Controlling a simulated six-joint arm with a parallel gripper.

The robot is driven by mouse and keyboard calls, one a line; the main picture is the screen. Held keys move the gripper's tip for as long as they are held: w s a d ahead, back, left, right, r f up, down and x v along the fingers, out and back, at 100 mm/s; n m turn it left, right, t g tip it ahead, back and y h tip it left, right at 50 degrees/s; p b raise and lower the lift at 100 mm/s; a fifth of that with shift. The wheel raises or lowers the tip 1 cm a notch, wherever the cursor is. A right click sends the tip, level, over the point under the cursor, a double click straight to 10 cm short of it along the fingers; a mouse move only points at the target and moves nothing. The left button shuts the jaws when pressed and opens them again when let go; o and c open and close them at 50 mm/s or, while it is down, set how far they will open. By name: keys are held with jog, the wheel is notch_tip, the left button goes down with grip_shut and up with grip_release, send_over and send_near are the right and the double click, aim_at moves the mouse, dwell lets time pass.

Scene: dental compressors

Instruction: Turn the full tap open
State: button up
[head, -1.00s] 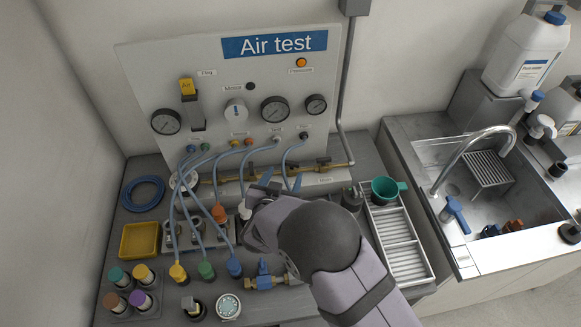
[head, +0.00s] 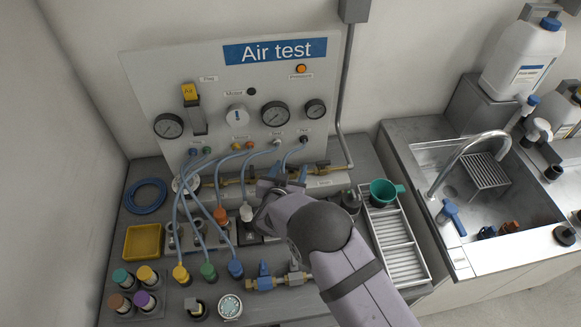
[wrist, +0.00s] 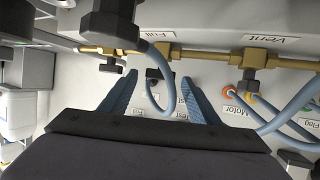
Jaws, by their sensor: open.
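The full tap (wrist: 156,73) sits on the brass pipe (wrist: 205,57) and shows as a dark handle in the wrist view, below the upside-down "Full" label. My gripper (wrist: 158,80) is open, with a blue finger on each side of this handle. Whether either finger touches it I cannot tell. In the head view my gripper (head: 284,176) is at the brass pipe below the Air test panel (head: 220,85), and my arm hides part of the tap row.
Another black-handled tap (wrist: 250,82) sits beneath the "Vent" label, and one more (wrist: 112,65) is on the other side. A blue hose (wrist: 153,100) loops between my fingers. A green cup (head: 383,191) and white rack (head: 397,240) stand to the right.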

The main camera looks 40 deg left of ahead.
jog(key=shift+w+f, duration=0.1)
jog(key=shift+w, duration=0.1)
jog(key=c, duration=1.1)
jog(key=shift+o, duration=0.2)
jog(key=shift+w, duration=0.1)
jog(key=n+y+b, duration=0.1)
jog(key=n+g+y+b, duration=0.1)
jog(key=shift+w+d+n+g+y+b, duration=0.2)
jog(key=shift+n+g+y+b, duration=0.1)
jog(key=shift+b, duration=0.1)
jog(key=shift+n+g+y+b, duration=0.7)
jog(key=shift+n+y+b, duration=0.15)
jog(key=shift+b, duration=0.3)
jog(key=shift+r, duration=0.2)
